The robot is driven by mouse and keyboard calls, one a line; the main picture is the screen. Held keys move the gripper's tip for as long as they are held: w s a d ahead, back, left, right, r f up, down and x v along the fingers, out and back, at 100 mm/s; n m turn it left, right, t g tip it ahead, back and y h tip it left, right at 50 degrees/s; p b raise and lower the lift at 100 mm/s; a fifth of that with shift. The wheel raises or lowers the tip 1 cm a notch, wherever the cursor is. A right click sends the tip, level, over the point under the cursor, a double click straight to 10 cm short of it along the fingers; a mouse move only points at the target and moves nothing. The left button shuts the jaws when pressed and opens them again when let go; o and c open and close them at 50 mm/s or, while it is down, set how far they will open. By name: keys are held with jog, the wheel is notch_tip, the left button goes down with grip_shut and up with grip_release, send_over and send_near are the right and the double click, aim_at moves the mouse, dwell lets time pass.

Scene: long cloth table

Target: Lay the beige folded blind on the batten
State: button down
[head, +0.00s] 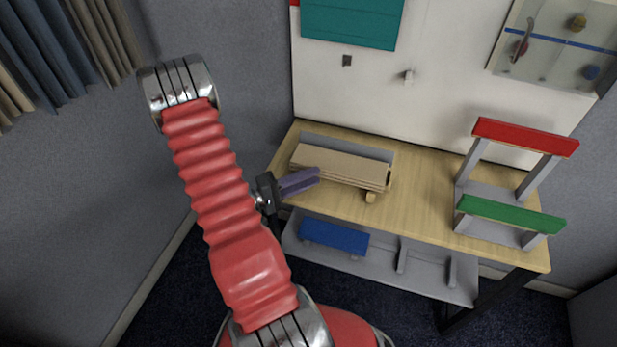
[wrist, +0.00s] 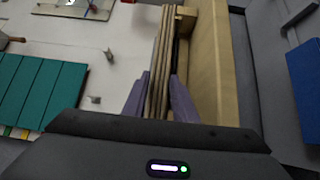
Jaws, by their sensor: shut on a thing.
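The beige folded blind (head: 338,168) is a long stack of flat layers at the left part of the wooden table. My gripper (head: 316,177) is at its left end, with the purple fingers shut on it. In the wrist view the layered edge of the blind (wrist: 163,50) runs away between the two fingers (wrist: 159,80). A dark gap shows between blind and tabletop there; I cannot tell if they touch elsewhere. A grey flat piece (head: 340,145) lies behind the blind, partly hidden. I cannot tell for sure which piece is the batten.
A small wooden block (head: 371,197) is by the blind's right end. Grey stands with a red bar (head: 525,137) and a green bar (head: 510,215) stand at the table's right. A blue piece (head: 334,237) lies on the lower shelf. The middle tabletop is clear.

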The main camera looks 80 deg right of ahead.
jog(key=shift+f, duration=0.45)
jog(key=c, duration=1.4)
grip_release()
jog(key=shift+o, duration=0.2)
jog(key=shift+w, duration=0.1)
jog(key=v, duration=1.3)
jog(key=shift+w+a, duration=0.2)
jog(key=shift+a, duration=0.1)
jog(key=shift+f, duration=0.1)
